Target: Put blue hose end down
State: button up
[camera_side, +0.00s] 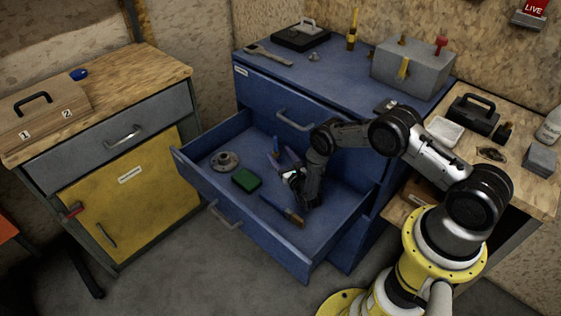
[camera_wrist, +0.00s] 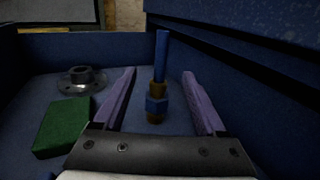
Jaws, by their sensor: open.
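The blue hose end (camera_wrist: 157,100), a blue tube with a blue nut and brass fitting, stands upright on the floor of the open blue drawer (camera_side: 187,162). In the wrist view it is between the two purple fingers of my gripper (camera_wrist: 160,88), with a clear gap on each side. My gripper is open and holds nothing. In the side view the hose end (camera_side: 276,146) shows as a small blue upright piece just left of my gripper (camera_side: 285,165), which is low inside the drawer.
A grey flanged part (camera_side: 225,161) and a green block (camera_side: 245,180) lie left in the drawer; the block (camera_wrist: 62,127) is close left of my fingers. A brush (camera_side: 283,211) lies near the drawer front. The drawer walls and blue cabinet (camera_side: 262,88) surround my gripper.

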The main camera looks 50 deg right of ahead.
jog(key=shift+r, duration=0.85)
dwell(0.7)
